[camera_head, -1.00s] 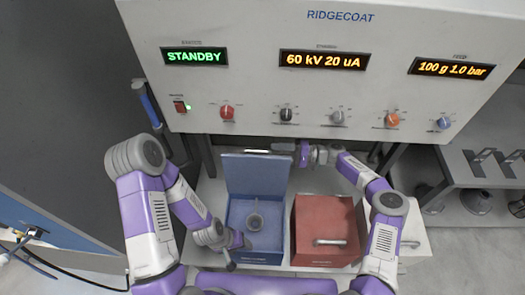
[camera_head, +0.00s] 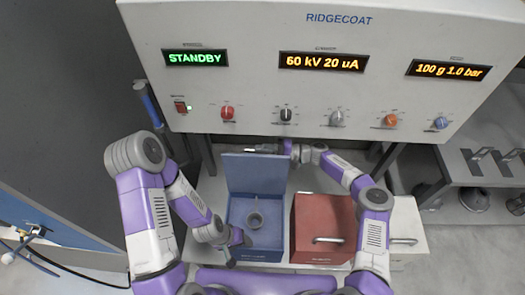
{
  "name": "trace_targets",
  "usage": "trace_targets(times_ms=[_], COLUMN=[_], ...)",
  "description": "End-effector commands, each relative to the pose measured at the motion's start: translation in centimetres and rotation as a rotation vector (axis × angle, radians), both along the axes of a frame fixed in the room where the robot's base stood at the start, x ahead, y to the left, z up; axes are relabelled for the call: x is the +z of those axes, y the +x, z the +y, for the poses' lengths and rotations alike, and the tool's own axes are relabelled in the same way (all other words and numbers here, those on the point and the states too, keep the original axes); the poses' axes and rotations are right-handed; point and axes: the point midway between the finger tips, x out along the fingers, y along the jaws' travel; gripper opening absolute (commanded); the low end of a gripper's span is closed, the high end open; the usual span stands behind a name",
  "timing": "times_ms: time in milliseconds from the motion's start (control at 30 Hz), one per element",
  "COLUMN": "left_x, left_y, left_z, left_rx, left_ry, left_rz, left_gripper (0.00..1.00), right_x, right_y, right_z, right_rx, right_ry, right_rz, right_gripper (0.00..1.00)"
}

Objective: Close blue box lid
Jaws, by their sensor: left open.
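The blue box (camera_head: 236,211) is open on the bench at the centre. Its lid (camera_head: 255,174) stands up at the back edge. My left gripper (camera_head: 232,262) is open, low at the box's front left corner. My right gripper (camera_head: 268,149) is at the top edge of the raised lid, on its far side. The lid and wrist partly hide its fingers, so I cannot tell whether it touches the lid or how wide its jaws are.
A red box (camera_head: 320,216) with a closed lid and a silver handle (camera_head: 329,240) stands right of the blue box. The control cabinet (camera_head: 255,100) with displays and knobs overhangs the back of the bench. A grey side table (camera_head: 485,172) stands at the right.

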Motion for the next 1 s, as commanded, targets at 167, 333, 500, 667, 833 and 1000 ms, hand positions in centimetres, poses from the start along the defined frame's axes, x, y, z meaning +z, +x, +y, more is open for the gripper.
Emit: trace_targets(times_ms=[167,333,500,667,833,1000], left_x=[0.0,0.1,0.4,0.9,1.1,0.6], left_y=[0.0,0.0,0.0,0.0,0.0,0.0], left_z=[0.0,0.0,0.0,0.0,0.0,0.0], left_rx=[0.0,0.0,0.0,0.0,0.0,0.0], left_ry=[0.0,0.0,0.0,0.0,0.0,0.0], left_rz=[0.0,0.0,0.0,0.0,0.0,0.0], left_gripper=[0.61,0.61,0.61,0.61,0.61,0.61], right_x=[0.3,0.5,0.9,1.4,1.6,1.6], right_y=[0.1,0.1,-0.7,-2.4,-4.9,-7.6], right_z=[0.0,-0.1,-0.1,-0.1,-0.2,-0.1], right_rx=[-0.001,-0.002,-0.001,0.0,-0.001,-0.001], right_ry=[0.005,0.006,0.007,0.008,0.009,0.01], right_rz=[-0.002,-0.007,-0.043,-0.121,-0.241,-0.371], right_gripper=[0.0,0.0,0.0,0.0,0.0,0.0])
